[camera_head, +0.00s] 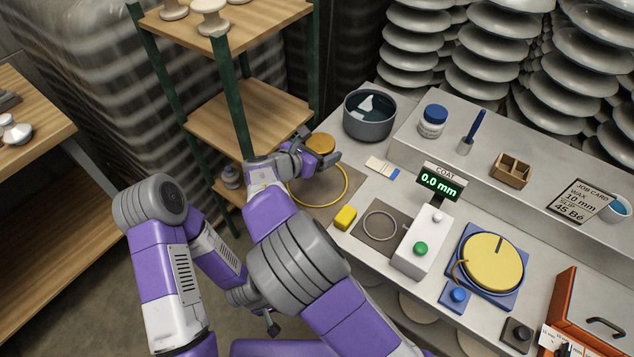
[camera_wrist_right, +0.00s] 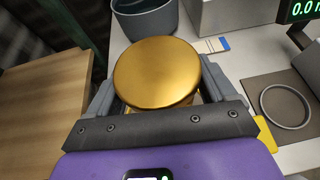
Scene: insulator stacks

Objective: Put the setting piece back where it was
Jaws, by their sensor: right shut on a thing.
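A gold round piece (camera_head: 321,143), likely the setting piece, is held in my right gripper (camera_head: 308,160) above the left end of the bench. In the right wrist view the gold piece (camera_wrist_right: 157,73) is upright with its flat, smooth top facing the camera. The jaws stand on both sides of it, and its lower part is hidden. A yellow ring (camera_head: 347,187) lies on a brownish patch at the bench's left end, partly hidden by my right gripper. My left arm folds down at the lower left; a small dark part of its gripper (camera_head: 271,324) shows there, its jaws unclear.
A grey pot (camera_head: 369,116) stands just beyond the gripper. A yellow block (camera_head: 345,217), a thin grey ring (camera_head: 365,226) on a dark mat and a white button box (camera_head: 420,247) lie to the right. A wooden shelf rack (camera_head: 240,112) with green posts is close on the left.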

